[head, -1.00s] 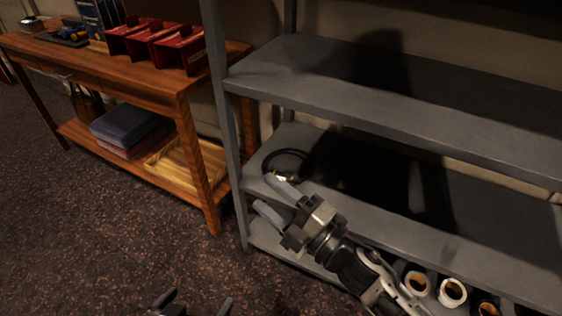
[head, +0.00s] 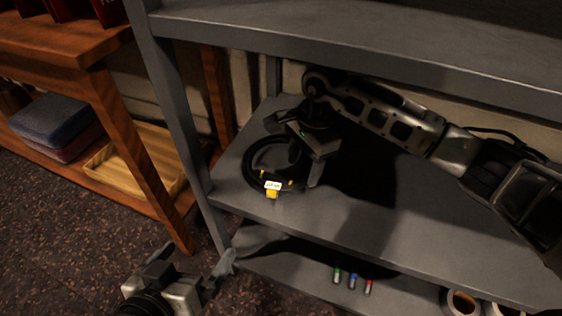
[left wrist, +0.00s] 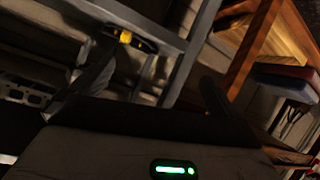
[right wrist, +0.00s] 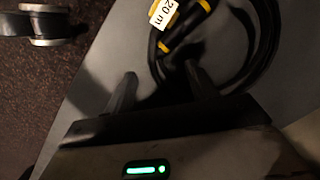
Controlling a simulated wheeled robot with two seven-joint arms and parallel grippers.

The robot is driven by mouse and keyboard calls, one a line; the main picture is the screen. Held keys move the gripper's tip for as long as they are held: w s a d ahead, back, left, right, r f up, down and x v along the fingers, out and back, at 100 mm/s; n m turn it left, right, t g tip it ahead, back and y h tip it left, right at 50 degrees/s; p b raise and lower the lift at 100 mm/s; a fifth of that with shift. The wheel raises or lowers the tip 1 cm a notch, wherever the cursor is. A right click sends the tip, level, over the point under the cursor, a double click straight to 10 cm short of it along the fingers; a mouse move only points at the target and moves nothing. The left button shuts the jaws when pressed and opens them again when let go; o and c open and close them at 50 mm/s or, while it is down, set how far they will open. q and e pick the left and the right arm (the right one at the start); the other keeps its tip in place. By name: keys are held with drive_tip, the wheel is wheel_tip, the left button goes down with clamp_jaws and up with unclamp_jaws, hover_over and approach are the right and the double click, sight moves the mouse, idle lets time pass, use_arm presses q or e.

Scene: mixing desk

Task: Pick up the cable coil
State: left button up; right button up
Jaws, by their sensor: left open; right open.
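The black cable coil (head: 252,178) lies on the grey middle shelf board, near its left front. It has yellow ties and a white tag; the tag reads "20 m" in the right wrist view, where the coil (right wrist: 268,45) fills the top right. My right gripper (head: 304,173) is open and low over the coil's right side in the head view. In the right wrist view its fingers (right wrist: 160,72) point at the coil, one on each side of its near edge; contact cannot be told. My left gripper (head: 195,256) is open and empty, low in front of the shelf.
A grey upper shelf board (head: 370,45) is above my right arm, and a shelf post (head: 180,110) stands left of the coil. Several markers (head: 352,280) and tape rolls (head: 462,303) are on the lower board. A wooden table (head: 75,50) stands at left. The middle board is clear to the right.

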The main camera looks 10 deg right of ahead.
sight(301, 179)
wheel_tip(301, 179, down, 4)
drive_tip(key=shift+s+a+f+b, duration=0.1)
drive_tip(key=shift+s+b, duration=0.05)
drive_tip(key=shift+b, duration=0.4)
drive_tip(key=shift+f, duration=0.35)
drive_tip(key=c, duration=1.2)
use_arm(q)
drive_tip(key=shift+d+r+t, duration=0.2)
drive_tip(key=shift+r+t, duration=0.1)
drive_tip(key=shift+r, duration=0.15)
use_arm(e)
drive_tip(key=shift+r, duration=0.15)
clamp_jaws()
